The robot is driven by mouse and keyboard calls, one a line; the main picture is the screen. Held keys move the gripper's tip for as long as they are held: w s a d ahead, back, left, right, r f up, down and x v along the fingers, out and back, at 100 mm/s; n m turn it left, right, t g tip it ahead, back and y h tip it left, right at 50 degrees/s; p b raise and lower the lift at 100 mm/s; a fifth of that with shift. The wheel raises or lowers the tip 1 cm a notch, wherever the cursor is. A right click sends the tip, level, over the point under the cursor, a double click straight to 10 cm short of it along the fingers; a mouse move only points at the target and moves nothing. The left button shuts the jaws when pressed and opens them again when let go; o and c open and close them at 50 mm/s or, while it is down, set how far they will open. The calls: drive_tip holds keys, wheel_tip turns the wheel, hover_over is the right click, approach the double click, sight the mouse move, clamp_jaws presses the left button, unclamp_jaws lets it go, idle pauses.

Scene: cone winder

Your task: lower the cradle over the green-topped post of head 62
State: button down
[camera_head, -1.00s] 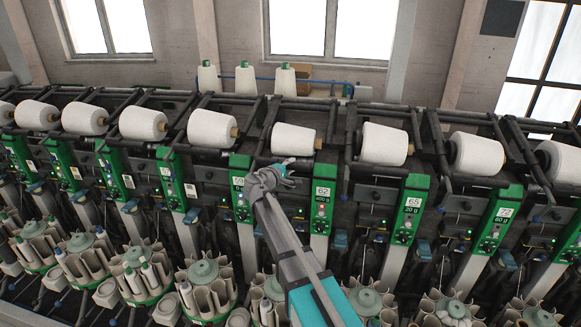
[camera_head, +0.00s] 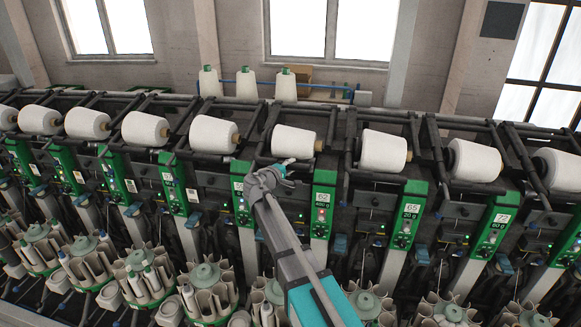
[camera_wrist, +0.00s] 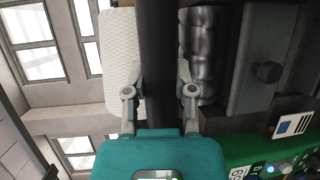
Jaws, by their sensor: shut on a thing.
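My gripper (camera_head: 284,166) is in front of the white cone (camera_head: 294,141) at the centre of the head view. In the wrist view my gripper (camera_wrist: 160,82) is shut on the dark bar of the cradle (camera_wrist: 158,35), one finger on each side. The cone (camera_wrist: 117,60) lies left of the bar there, and a dark shiny drum (camera_wrist: 204,45) lies right of it. The green-topped post of head 62 (camera_head: 323,196) stands just right of and below my gripper, apart from it. Where the cradle sits over the post is hidden.
The neighbouring post marked 65 (camera_head: 410,212) stands to the right, with another cone (camera_head: 384,151) above it. A green post (camera_head: 241,192) is close behind my arm on the left. Bobbin carousels (camera_head: 207,290) line the front below. Other cradles and cones crowd both sides.

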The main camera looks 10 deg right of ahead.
drive_tip(key=shift+c, duration=2.2)
unclamp_jaws()
drive_tip(key=shift+f, duration=0.15)
drive_tip(key=f+b+v, duration=0.2)
drive_tip(key=f+v, duration=0.1)
drive_tip(key=v, duration=1)
drive_tip(key=s+d+f+m+g+y+b, duration=0.2)
drive_tip(key=s+d+f, duration=0.4)
drive_tip(key=f, duration=0.3)
drive_tip(key=s+d+f+m+g+y+b, duration=0.2)
drive_tip(key=s+d+f+m+g+b, duration=0.2)
drive_tip(key=s+d+f+g, duration=0.2)
drive_tip(key=shift+d+f+m+g, duration=0.4)
drive_tip(key=shift+d+f, duration=0.85)
drive_tip(key=shift+f, duration=0.65)
